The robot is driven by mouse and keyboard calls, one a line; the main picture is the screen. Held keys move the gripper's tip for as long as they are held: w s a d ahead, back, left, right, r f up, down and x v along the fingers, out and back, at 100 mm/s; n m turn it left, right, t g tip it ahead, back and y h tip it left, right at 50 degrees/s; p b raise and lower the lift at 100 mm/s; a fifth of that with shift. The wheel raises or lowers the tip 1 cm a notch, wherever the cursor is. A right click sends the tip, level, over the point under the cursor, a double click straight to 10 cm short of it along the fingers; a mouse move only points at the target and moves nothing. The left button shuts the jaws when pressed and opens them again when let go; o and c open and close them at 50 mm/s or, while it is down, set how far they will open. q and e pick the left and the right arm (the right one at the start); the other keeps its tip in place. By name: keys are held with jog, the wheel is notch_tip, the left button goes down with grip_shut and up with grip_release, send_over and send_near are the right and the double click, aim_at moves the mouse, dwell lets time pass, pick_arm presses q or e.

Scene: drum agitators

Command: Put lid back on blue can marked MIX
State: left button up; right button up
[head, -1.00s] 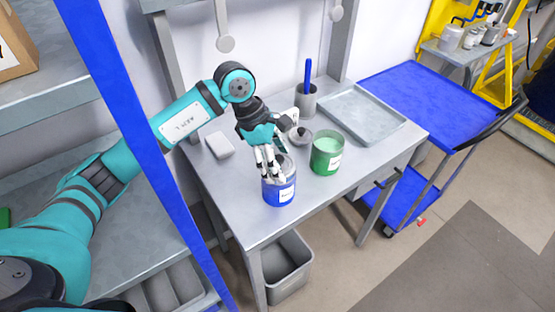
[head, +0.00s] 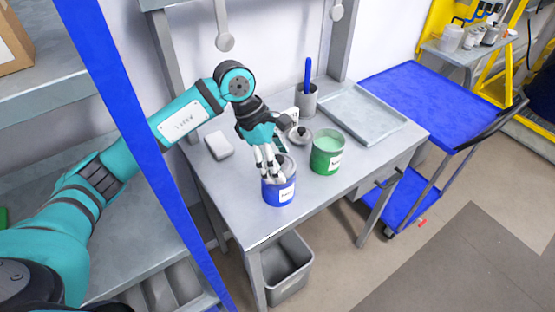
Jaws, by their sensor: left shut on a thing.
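A blue can (head: 278,191) with a white label stands upright near the front edge of the grey table; its lettering is too small to read surely. My left gripper (head: 272,177) is over the can's top, fingers pointing down, shut on a grey lid (head: 286,164). The lid is at the can's mouth, partly hidden by the fingers; I cannot tell whether it sits fully on the rim. A second grey lid with a knob (head: 300,136) lies on the table behind. My right gripper is not in view.
An open green can (head: 327,153) with pale green contents stands right of the blue can. A grey tray (head: 398,127), a cup with a blue-handled tool (head: 306,99) and a white block (head: 219,146) are on the table. A blue post (head: 146,152) stands left.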

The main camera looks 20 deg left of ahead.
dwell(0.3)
pick_arm(q)
jog(key=o, duration=1)
jog(key=shift+r, duration=0.1)
jog(key=shift+r+p, duration=1.55)
jog(key=shift+r, duration=1.9)
grip_shut()
